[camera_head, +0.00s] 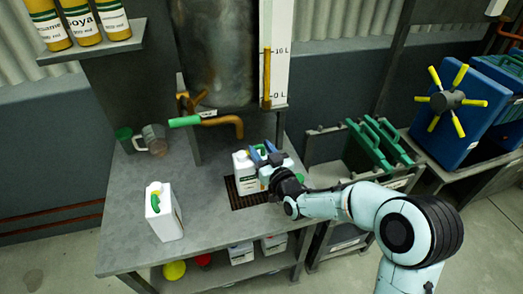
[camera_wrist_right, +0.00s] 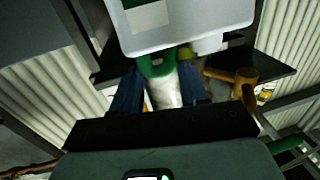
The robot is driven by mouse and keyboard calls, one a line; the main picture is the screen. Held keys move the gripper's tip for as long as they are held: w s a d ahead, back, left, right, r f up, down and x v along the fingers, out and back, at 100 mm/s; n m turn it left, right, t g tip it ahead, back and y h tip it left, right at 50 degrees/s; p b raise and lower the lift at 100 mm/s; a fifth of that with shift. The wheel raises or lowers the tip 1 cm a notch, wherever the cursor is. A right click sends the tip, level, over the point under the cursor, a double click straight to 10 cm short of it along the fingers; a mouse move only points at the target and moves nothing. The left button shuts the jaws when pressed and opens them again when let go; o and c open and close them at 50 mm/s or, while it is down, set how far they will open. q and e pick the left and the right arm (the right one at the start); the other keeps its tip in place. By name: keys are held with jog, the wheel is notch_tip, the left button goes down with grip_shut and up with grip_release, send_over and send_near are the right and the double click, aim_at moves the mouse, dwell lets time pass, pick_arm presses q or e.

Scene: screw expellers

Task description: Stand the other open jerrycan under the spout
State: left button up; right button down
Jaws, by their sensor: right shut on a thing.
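My right gripper (camera_head: 267,154) is shut on the green handle (camera_wrist_right: 155,65) of a white jerrycan (camera_head: 277,170), whose pale body (camera_wrist_right: 190,28) fills the top of the right wrist view. Another white jerrycan (camera_head: 242,172) shows close on its left, by the dark drain grate (camera_head: 246,198); I cannot tell whether the two touch. The brown spout (camera_head: 232,122) with its green lever (camera_head: 185,122) is behind and above them. It also shows in the wrist view (camera_wrist_right: 242,86). A third white jerrycan (camera_head: 164,213) with a green handle stands on the left of the bench. My left gripper is not in view.
The bench front is clear. More cans (camera_head: 242,253) sit on the shelf below.

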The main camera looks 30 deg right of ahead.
jog(key=c, duration=0.6)
grip_release()
jog(key=shift+r, duration=0.15)
jog(key=s, duration=1.2)
jog(key=shift+a, duration=0.3)
